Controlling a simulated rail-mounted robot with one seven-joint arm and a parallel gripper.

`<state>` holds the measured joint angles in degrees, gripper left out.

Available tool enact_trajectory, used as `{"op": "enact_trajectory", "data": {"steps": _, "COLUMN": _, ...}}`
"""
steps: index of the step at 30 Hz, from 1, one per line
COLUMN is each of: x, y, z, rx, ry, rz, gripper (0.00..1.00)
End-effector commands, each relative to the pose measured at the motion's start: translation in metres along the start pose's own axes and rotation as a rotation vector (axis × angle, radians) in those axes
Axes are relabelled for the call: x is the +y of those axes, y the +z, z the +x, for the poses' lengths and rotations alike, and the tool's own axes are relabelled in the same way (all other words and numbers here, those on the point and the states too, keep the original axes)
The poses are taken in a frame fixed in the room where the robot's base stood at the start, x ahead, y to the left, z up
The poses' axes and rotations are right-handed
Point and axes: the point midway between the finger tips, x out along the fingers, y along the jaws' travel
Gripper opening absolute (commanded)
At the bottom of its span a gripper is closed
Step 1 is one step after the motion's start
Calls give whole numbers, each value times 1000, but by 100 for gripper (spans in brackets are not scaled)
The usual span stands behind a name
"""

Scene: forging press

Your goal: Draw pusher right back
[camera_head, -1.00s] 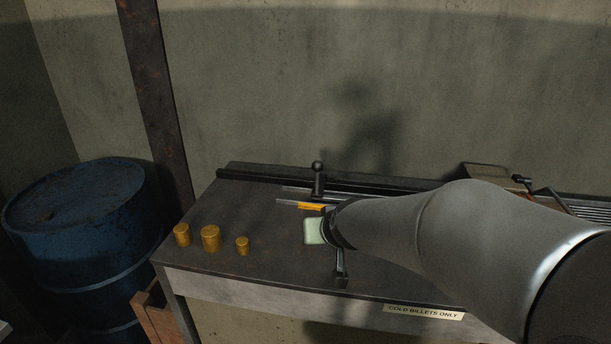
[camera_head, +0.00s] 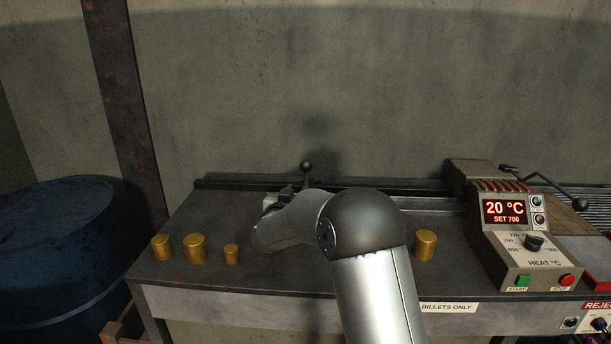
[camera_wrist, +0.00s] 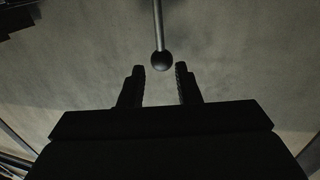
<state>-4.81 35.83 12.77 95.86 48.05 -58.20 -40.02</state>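The pusher's handle is a dark upright rod with a ball knob (camera_head: 307,167), standing by the rail at the back of the bench. In the wrist view the ball knob (camera_wrist: 162,62) hangs on its thin rod just beyond the fingertips, in line with the gap between them. My gripper (camera_wrist: 160,82) is open with nothing between its fingers. I cannot tell how far the knob is from the fingers in depth. In the head view my arm hides most of the gripper and the foot of the handle.
Brass billets (camera_head: 195,248) stand at the bench's front left, and another billet (camera_head: 425,244) stands right of my arm. A heater control box (camera_head: 515,245) with a lit display is on the right. A rail (camera_head: 420,203) runs along the back. A blue barrel (camera_head: 60,260) stands left.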

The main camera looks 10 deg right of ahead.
Motion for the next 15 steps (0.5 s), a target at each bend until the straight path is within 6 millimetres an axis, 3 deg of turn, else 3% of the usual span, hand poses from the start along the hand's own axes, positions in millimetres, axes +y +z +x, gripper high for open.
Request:
{"op": "enact_trajectory", "data": {"steps": 9, "x": 0, "y": 0, "z": 71, "rx": -1, "ry": 1, "rz": 2, "gripper": 30}}
{"op": "enact_trajectory", "data": {"steps": 15, "x": 0, "y": -1, "z": 102, "rx": 0, "ry": 0, "rz": 2, "gripper": 30}}
